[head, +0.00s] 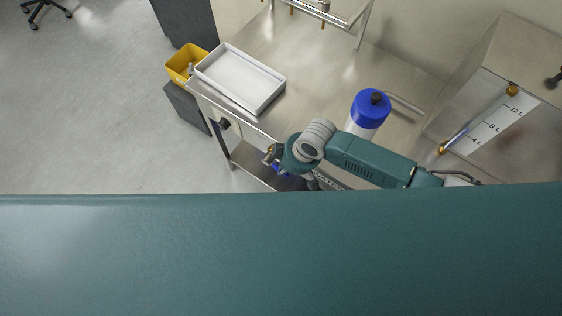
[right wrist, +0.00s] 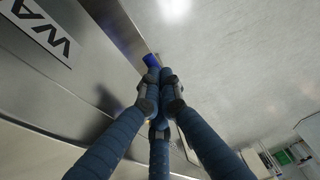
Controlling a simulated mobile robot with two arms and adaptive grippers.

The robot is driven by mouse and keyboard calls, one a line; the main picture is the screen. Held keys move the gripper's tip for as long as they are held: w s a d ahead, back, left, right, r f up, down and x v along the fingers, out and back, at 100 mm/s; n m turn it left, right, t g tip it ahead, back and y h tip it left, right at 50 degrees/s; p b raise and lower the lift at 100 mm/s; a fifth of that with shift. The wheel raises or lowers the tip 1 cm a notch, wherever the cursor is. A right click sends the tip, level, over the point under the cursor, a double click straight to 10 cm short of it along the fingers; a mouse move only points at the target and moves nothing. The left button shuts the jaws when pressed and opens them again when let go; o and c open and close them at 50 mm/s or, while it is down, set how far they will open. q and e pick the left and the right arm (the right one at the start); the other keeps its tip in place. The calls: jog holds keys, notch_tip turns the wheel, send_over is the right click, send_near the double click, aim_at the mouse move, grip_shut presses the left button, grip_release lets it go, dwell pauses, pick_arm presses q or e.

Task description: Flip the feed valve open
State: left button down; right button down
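A bright blue piece (right wrist: 151,60), perhaps the feed valve's handle, shows just beyond my right gripper's fingertips in the right wrist view. My right gripper (right wrist: 160,76) has its dark blue fingers drawn together at the tips, with nothing clearly held between them. I cannot tell whether the tips touch the blue piece. In the head view my right arm reaches in from the right and ends beside the front edge of the steel table; small blue and metal parts show there, partly hidden by the wrist. The valve body is not clearly visible. My left gripper is out of view.
The steel table (head: 305,65) carries a white tray (head: 240,78) and a blue-capped container (head: 370,108). A yellow bin (head: 184,66) is at its left. A steel tank with a level gauge (head: 490,122) stands right. Open floor (head: 90,110) lies left.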

jog(key=shift+r, duration=0.1)
jog(key=p+v, duration=0.4)
jog(key=p, duration=0.1)
jog(key=shift+w+a+r, duration=0.15)
jog(key=shift+w+r, duration=0.2)
jog(key=shift+r, duration=0.05)
jog(key=s+d+b+v, duration=0.1)
jog(key=b+v, duration=0.1)
jog(key=v, duration=0.7)
jog(key=shift+d+f, duration=0.3)
jog(key=shift+d, duration=0.05)
jog(key=shift+s, duration=0.1)
